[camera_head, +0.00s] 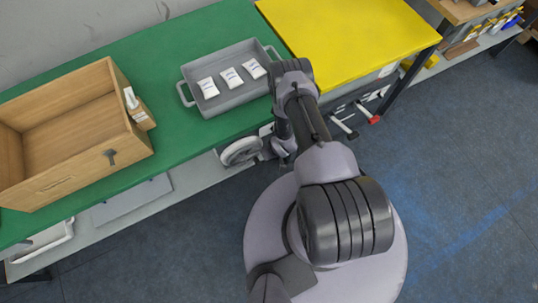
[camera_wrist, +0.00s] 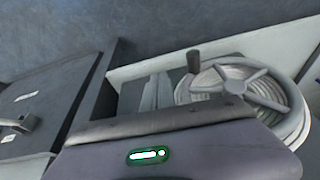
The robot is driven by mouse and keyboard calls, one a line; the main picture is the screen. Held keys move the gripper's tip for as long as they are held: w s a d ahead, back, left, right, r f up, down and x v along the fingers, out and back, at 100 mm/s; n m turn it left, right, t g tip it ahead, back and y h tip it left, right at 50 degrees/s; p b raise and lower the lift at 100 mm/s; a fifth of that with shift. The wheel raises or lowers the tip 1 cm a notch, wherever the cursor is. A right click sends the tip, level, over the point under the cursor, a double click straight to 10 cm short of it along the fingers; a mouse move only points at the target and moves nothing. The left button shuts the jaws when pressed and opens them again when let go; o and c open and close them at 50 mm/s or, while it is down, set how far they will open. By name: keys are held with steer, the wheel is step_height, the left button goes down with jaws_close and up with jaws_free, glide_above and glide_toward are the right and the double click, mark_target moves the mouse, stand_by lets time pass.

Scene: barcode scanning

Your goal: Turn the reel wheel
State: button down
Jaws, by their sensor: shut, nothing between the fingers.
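The reel wheel (camera_head: 240,151) is a pale round wheel below the green table's front edge. In the wrist view it (camera_wrist: 262,88) has spokes, coiled pale hose or cord behind them and a dark upright handle (camera_wrist: 193,62) at its left rim. My gripper (camera_head: 281,148) is low beside the table front, just right of the wheel. In the wrist view my gripper's grey fingers (camera_wrist: 156,90) are shut and empty, to the left of the handle and apparently apart from it. The wrist housing hides the wheel's lower part.
A grey tray (camera_head: 232,109) with three white packets stands on the green table (camera_head: 168,112). A yellow table (camera_head: 345,35) adjoins at right. The floor at right is clear.

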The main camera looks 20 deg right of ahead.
mark_target(246, 157)
steer(key=s+d+r+p, duration=0.2)
steer(key=d+r, duration=0.3)
steer(key=a+r+y+p, duration=0.2)
steer(key=a+r, duration=0.3)
steer(key=r, duration=0.1)
steer(key=s+a+b+x, duration=0.1)
steer(key=b+x, duration=0.5)
steer(key=x, duration=0.7)
steer(key=shift+s+a+n+b, duration=0.4)
steer(key=shift+a, duration=0.05)
